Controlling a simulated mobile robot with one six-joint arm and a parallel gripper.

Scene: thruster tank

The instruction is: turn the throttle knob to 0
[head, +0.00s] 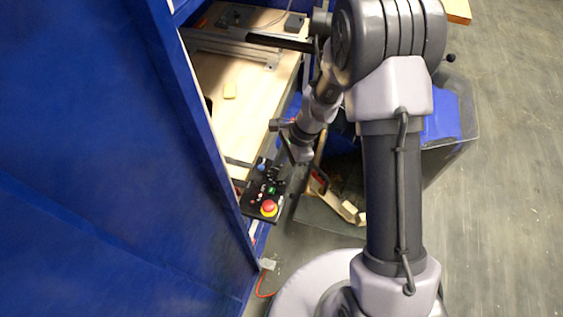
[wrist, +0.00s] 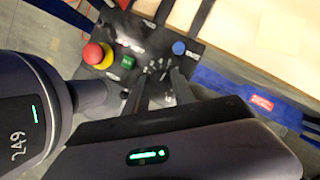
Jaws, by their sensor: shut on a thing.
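The throttle knob is small and dark on the black control panel (head: 251,204); the panel also shows in the wrist view (wrist: 215,63). My gripper (wrist: 161,76) reaches down to the panel with its two dark fingers close together around the knob. The fingers hide most of the knob, so its pointer and setting cannot be read. In the head view my gripper (head: 287,163) is at the panel's upper right end, shut on the knob. White scale marks show on the panel near the fingertips.
A red emergency button (wrist: 93,53) on a yellow base, a green switch (wrist: 127,61) and a blue button (wrist: 179,48) sit close to the fingers. A blue wall (head: 120,140) stands left of the panel. A wooden bench top (head: 240,110) lies beyond it.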

